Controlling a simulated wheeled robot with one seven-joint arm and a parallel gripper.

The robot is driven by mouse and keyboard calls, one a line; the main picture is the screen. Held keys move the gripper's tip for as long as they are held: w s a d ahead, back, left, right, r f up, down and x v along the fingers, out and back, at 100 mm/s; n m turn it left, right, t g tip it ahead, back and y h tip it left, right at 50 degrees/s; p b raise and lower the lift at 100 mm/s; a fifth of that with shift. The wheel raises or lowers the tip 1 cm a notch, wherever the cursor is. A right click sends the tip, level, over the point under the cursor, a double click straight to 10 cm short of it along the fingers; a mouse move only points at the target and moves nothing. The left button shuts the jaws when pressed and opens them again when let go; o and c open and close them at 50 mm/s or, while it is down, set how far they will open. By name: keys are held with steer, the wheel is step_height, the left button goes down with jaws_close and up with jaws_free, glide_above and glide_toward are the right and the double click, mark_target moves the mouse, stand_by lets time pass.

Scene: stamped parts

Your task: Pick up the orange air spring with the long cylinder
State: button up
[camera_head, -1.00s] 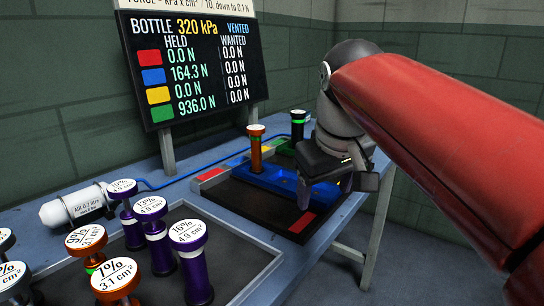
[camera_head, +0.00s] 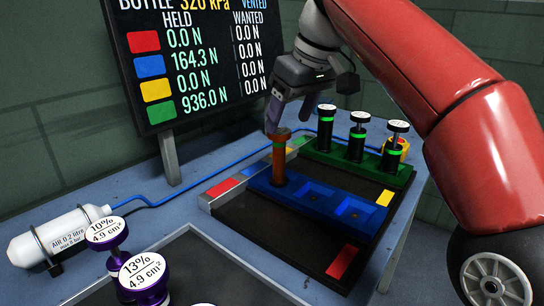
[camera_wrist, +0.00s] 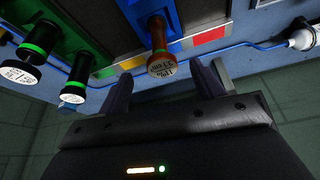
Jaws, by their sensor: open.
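The orange air spring (camera_head: 280,160) stands upright at the left end of the blue bar (camera_head: 327,205), with a dark reddish cap on top. In the wrist view the same orange spring (camera_wrist: 158,40) hangs into the picture with its labelled cap (camera_wrist: 162,67) towards me. My gripper (camera_head: 275,118) is just above and behind this cap in the head view. In the wrist view my gripper (camera_wrist: 163,84) is open, its two fingers on either side below the cap, with nothing between them. I cannot tell whether a finger touches the spring.
Several black springs (camera_head: 357,140) stand on the green bar (camera_head: 335,157) behind. Purple springs (camera_head: 143,278) stand in a tray at the front left. A white air bottle (camera_head: 58,236) and blue hose lie at the left. The display board (camera_head: 195,60) stands behind the table.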

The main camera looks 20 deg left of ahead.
mark_target(280, 131)
steer(key=shift+w+a+f+b, duration=0.2)
steer(key=shift+a+f, duration=0.05)
steer(key=shift+f, duration=0.2)
steer(key=shift+w+a+f+b, duration=0.15)
steer(key=shift+w+a+f, duration=0.05)
steer(key=shift+f, duration=0.2)
steer(key=x, duration=0.3)
steer(key=b+x, duration=0.1)
steer(key=x, duration=0.2)
steer(key=shift+a+r+b, duration=0.15)
steer(key=shift+a+b, duration=0.1)
steer(key=shift+b, duration=0.05)
steer(key=shift+c, duration=0.2)
steer(key=shift+r, duration=0.1)
jaws_close()
